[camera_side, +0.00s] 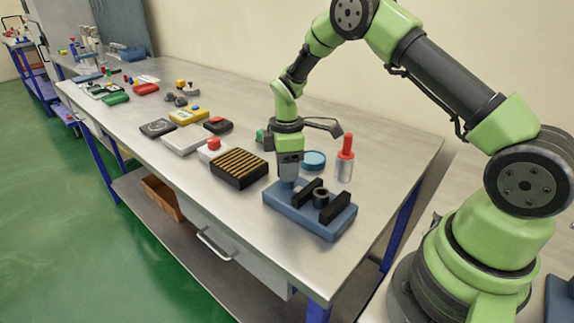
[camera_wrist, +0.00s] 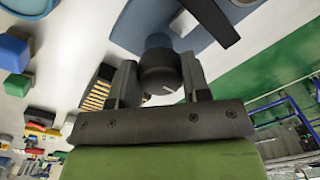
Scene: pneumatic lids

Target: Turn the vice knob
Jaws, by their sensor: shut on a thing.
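The vice is a blue block (camera_side: 330,220) with two black jaws (camera_side: 308,192) on the right part of the table. A dark grey ring-shaped part (camera_side: 321,197) sits between the jaws. My gripper (camera_side: 289,177) points down at the vice's left end. In the wrist view my gripper (camera_wrist: 160,85) is shut on the dark round vice knob (camera_wrist: 159,72), which has a white line on its face. A blue collar (camera_wrist: 158,41) shows behind the knob. In the side view the fingers hide most of the knob.
A red-handled cylinder (camera_side: 345,160) and a round blue lid (camera_side: 313,160) stand behind the vice. A black box with yellow stripes (camera_side: 240,167) and a red-button box (camera_side: 212,150) lie to the left. The table's front right corner is clear.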

